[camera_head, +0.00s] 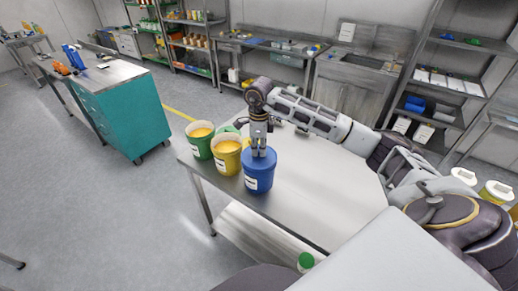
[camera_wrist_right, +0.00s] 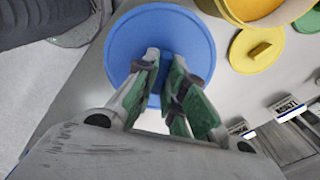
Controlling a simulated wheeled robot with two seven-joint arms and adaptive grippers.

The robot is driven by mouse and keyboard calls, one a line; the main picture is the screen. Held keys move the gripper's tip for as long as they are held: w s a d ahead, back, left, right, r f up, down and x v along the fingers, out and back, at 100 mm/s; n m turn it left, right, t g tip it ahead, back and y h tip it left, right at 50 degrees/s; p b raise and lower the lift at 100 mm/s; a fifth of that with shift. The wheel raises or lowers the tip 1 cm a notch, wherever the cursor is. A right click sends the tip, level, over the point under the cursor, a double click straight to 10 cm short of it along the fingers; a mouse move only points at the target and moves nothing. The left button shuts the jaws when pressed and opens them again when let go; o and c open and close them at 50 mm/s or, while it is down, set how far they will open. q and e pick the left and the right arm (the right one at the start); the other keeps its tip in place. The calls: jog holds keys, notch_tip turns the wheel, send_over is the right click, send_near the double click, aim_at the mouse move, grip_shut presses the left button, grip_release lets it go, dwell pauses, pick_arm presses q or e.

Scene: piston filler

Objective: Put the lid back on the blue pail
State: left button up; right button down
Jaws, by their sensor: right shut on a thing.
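The blue pail (camera_head: 258,182) stands upright on the steel table near its left front edge, with a white label on its side. The blue lid (camera_head: 262,157) is at the pail's mouth, covering it from above; I cannot tell whether it is fully seated. My right gripper (camera_head: 258,150) points down over the pail and is shut on the lid's handle. In the right wrist view the round blue lid (camera_wrist_right: 198,38) lies beyond the fingers, and the right gripper (camera_wrist_right: 165,62) hides most of its handle. My left gripper is not in view.
An open yellow pail (camera_head: 227,160) and an open green pail (camera_head: 200,145), both with orange-yellow contents, stand close left of the blue pail. A yellow lid (camera_wrist_right: 240,52) lies on the table. The table (camera_head: 315,185) is clear to the right.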

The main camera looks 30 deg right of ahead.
dwell(0.3)
dwell(0.4)
jog(key=c, duration=1.4)
grip_release()
jog(key=o, duration=0.5)
jog(key=shift+r, duration=0.1)
jog(key=shift+r+p, duration=1.75)
jog(key=shift+r, duration=1.7)
